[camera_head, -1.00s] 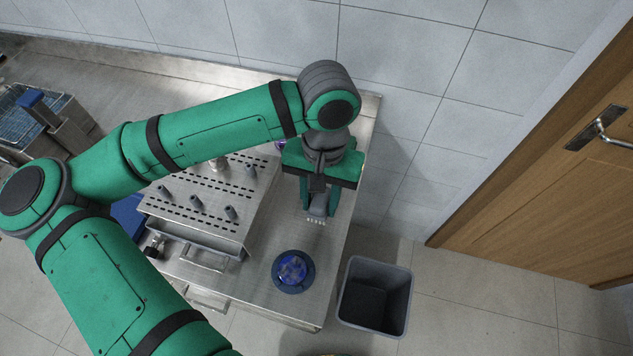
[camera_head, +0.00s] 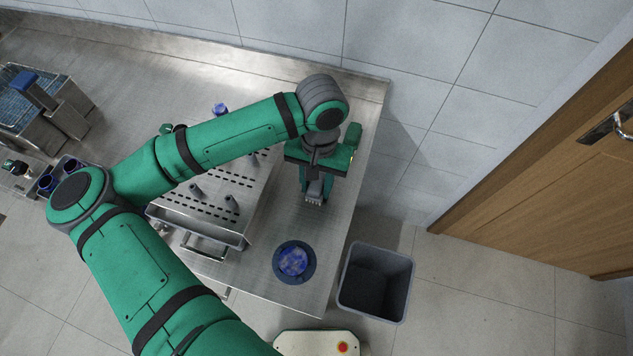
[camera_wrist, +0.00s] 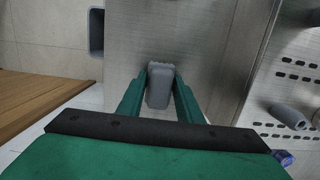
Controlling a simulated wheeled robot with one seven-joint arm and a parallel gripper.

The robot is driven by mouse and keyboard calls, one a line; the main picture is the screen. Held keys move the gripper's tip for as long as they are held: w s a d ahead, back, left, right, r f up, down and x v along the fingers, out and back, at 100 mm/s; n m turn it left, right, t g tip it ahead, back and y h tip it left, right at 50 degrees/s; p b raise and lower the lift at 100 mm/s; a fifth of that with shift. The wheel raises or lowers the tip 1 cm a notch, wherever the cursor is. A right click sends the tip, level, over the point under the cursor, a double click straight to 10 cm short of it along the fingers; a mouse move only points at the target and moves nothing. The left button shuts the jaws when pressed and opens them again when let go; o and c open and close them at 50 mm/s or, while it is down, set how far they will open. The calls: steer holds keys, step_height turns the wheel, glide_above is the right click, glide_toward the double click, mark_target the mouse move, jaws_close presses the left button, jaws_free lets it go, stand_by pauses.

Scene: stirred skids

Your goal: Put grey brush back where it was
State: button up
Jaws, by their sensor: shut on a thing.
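The grey brush (camera_head: 315,190) is between the two green fingers of my gripper (camera_head: 315,180), bristle end showing toward the front of the counter. In the wrist view the brush (camera_wrist: 160,86) sits between the fingertips of my gripper (camera_wrist: 160,88), over the bare metal top. My gripper is shut on it, to the right of the perforated metal rack (camera_head: 200,205). I cannot tell whether the brush touches the counter.
A round dark dish with blue contents (camera_head: 293,261) stands on the steel counter (camera_head: 345,215) near its front right. A grey bin (camera_head: 375,285) stands on the floor beside it. Pegs (camera_head: 231,203) rise from the rack. A wooden door (camera_head: 560,190) is at the right.

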steer(key=shift+f, duration=0.1)
steer(key=o, duration=1.1)
step_height(320, 180, up, 12)
steer(key=w, duration=0.1)
steer(key=shift+w+d, duration=0.2)
steer(key=shift+w, duration=0.15)
steer(key=shift+a, duration=0.15)
steer(key=shift+s, duration=0.2)
